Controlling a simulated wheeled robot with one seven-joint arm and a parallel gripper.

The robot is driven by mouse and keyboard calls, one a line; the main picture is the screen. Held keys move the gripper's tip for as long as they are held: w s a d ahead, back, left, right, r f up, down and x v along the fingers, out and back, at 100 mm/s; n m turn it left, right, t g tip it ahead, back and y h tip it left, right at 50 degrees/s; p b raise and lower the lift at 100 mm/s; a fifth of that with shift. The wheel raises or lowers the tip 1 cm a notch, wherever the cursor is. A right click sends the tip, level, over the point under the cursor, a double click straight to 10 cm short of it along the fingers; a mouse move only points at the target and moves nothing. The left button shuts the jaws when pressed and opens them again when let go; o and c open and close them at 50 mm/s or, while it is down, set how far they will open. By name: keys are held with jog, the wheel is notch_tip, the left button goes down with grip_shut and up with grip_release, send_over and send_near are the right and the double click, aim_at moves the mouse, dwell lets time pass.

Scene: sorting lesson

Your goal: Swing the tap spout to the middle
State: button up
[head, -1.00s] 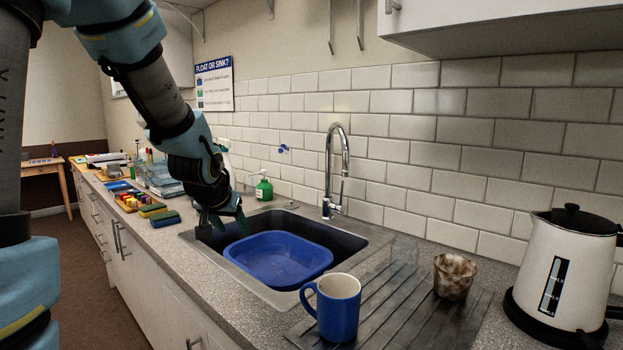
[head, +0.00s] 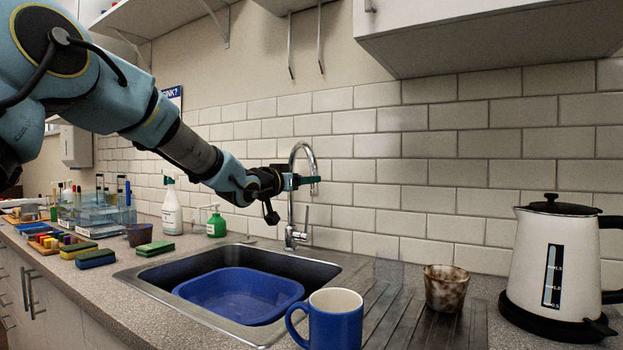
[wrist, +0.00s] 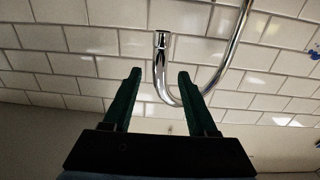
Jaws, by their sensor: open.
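The chrome tap (head: 291,205) stands behind the sink with a tall arched spout (head: 314,170). The spout's outlet end hangs on the right of the upright pipe in the head view. My gripper (head: 308,182) is raised at the spout's height, its fingers pointing right across the tap. In the wrist view my gripper (wrist: 159,75) is open, with two dark green fingers apart. The spout's down-turned end (wrist: 162,60) shows in the gap between them. I cannot tell whether either finger touches it. The fingers hide part of the spout in the head view.
A blue basin (head: 240,292) sits in the sink (head: 150,273). A blue mug (head: 336,322) and a brown mottled cup (head: 446,287) stand on the right, by a white kettle (head: 552,255). Green (head: 216,222) and white (head: 172,210) bottles stand behind the sink. A cupboard (head: 480,35) hangs above.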

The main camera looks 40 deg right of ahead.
jog(key=shift+p+x, duration=0.45)
jog(key=shift+x, duration=2.15)
grip_shut()
